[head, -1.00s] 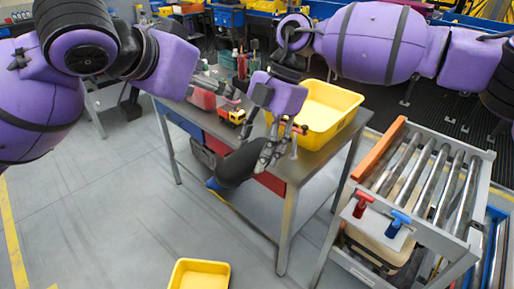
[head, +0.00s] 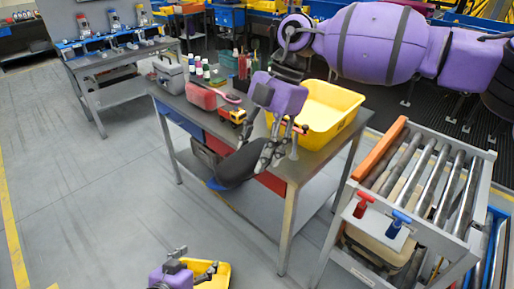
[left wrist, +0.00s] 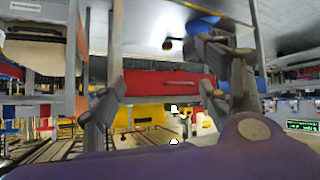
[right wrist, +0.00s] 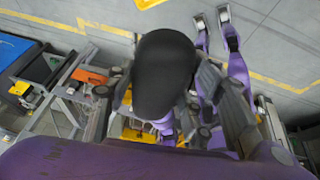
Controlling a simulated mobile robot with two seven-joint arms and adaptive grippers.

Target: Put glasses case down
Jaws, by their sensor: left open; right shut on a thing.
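The glasses case is a dark, rounded, elongated shell (head: 240,165), held in the air at the near side of the metal table. My right gripper (head: 276,150) is shut on one end of it. In the right wrist view the case (right wrist: 163,75) sits between the fingers and hides much of what is below.
A roller conveyor (head: 425,180) stands at right.

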